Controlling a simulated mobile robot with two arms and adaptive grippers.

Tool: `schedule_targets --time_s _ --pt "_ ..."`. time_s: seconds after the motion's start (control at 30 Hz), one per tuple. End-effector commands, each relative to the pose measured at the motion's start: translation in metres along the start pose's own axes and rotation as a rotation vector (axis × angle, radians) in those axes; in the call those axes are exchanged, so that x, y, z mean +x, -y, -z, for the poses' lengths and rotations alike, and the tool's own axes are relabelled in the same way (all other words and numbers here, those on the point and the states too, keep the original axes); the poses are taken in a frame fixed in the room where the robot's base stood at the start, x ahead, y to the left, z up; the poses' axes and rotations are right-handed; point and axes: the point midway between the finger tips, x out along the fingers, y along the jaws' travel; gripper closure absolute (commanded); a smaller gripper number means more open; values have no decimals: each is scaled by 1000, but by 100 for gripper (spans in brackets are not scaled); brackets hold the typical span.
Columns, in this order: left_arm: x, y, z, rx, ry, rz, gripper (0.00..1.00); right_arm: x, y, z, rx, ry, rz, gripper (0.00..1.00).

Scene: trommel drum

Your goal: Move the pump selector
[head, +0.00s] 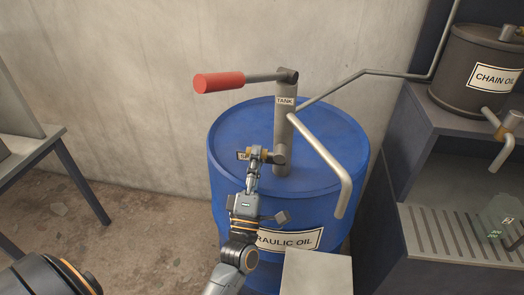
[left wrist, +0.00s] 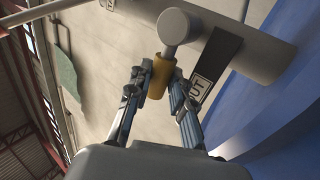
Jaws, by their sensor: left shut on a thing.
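The pump selector is a short lever with a brass-yellow grip (head: 265,156) on the side of the grey hand pump (head: 284,125), which stands upright on a blue oil drum (head: 225,150). In the left wrist view, the yellow grip (left wrist: 158,78) hangs from a round grey hub (left wrist: 173,27). My left gripper (head: 255,164) is shut on this grip, with one finger on each side. A dark plate with a label partly reading "UT" (left wrist: 203,85) lies beside the lever. A "TANK" label (head: 285,100) is higher on the pump. My right gripper is not in view.
The red-handled pump lever (head: 219,82) extends left above my gripper. A bent grey spout (head: 326,158) comes down on the right. A chain oil tank (head: 465,70) stands on a bench at right, and a table (head: 45,150) stands at left.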

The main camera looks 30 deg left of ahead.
Motion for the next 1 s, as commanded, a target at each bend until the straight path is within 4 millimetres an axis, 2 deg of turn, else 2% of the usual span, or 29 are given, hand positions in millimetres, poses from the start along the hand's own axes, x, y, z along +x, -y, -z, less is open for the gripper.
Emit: schedule_targets --time_s 0.53,0.57,0.67,1.0 --pt "-6 0 0 -25 -11 5 100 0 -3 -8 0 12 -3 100" --pt "-6 0 0 -25 -11 5 74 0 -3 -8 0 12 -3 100" --pt "-6 0 0 -23 -11 5 55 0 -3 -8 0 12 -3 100" --pt "-8 -1 1 -20 -11 3 55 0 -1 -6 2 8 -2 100"
